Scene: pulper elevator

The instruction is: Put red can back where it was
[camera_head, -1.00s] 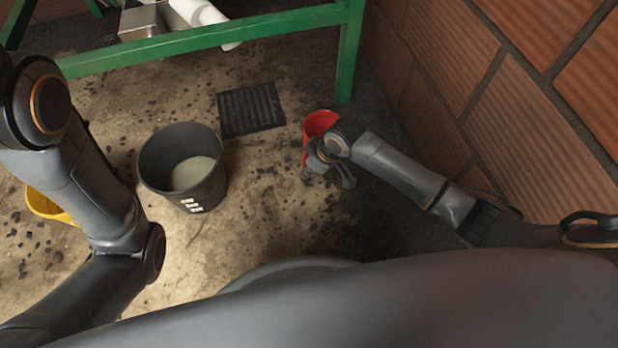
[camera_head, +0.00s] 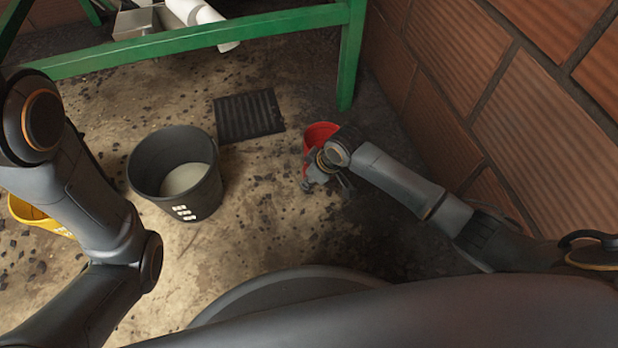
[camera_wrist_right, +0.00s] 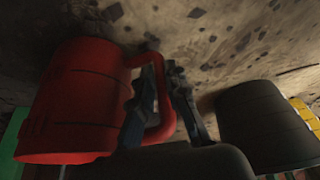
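The red can (camera_head: 319,133) is right of centre in the head view, partly hidden behind my right gripper (camera_head: 325,179). In the right wrist view, which looks upside down, the red can (camera_wrist_right: 75,100) fills the left side and its loop handle shows. The fingers of my right gripper (camera_wrist_right: 163,103) are closed around this handle. I cannot tell whether the can touches the floor or hangs just above it. My left arm shows at the left of the head view, but its gripper is out of the picture.
A dark grey bucket (camera_head: 148,185) with pale contents stands left of the can. A black grate (camera_head: 249,116) lies on the floor behind. A yellow container (camera_head: 38,216) is at the far left. A green frame (camera_head: 350,60) stands behind, and a brick wall (camera_head: 480,90) rises at right.

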